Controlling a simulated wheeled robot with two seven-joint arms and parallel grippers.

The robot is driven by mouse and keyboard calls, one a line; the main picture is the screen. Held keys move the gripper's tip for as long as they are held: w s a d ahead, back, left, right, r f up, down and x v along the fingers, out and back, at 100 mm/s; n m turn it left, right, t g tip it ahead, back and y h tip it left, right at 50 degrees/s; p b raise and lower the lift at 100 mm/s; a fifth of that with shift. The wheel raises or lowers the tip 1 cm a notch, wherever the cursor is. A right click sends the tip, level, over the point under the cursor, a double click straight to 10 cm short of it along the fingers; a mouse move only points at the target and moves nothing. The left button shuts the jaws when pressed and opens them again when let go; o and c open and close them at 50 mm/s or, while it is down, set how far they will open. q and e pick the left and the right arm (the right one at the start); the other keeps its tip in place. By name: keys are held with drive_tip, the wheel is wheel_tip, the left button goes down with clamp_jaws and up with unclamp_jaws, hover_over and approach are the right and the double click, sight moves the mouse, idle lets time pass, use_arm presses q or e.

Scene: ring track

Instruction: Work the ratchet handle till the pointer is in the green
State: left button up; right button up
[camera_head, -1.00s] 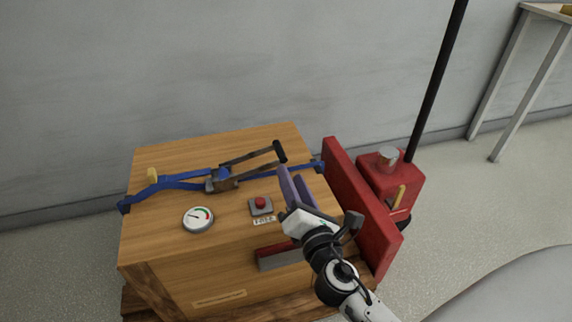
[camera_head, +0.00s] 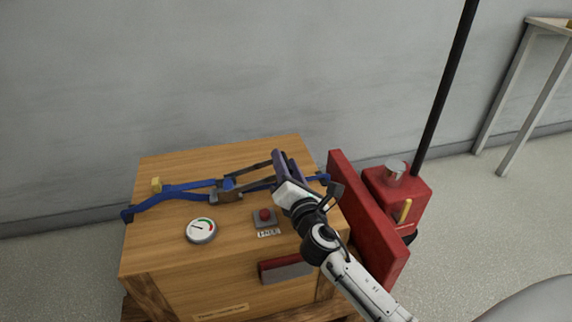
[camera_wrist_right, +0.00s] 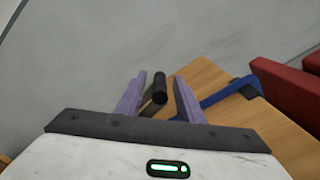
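The ratchet (camera_head: 228,190) sits on a blue strap across the wooden crate's top. Its handle (camera_head: 257,168) rises to the right, and its end is hidden by my right gripper in the head view. My right gripper (camera_head: 282,165) is at the handle's end. In the right wrist view, the black grip (camera_wrist_right: 159,88) stands between the two purple fingers (camera_wrist_right: 158,98), with gaps on both sides, so the gripper is open. The round gauge (camera_head: 201,230) has a green arc at its upper right. Its pointer points left, outside the green. My left gripper is not in view.
A red button (camera_head: 264,214) with a label is on the crate (camera_head: 205,160), just left of my right wrist. A red and grey block (camera_head: 285,268) is on the front. A red pallet truck (camera_head: 368,215) stands at the right. A grey wall is behind.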

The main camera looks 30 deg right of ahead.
clamp_jaws()
drive_tip(key=shift+r, duration=0.1)
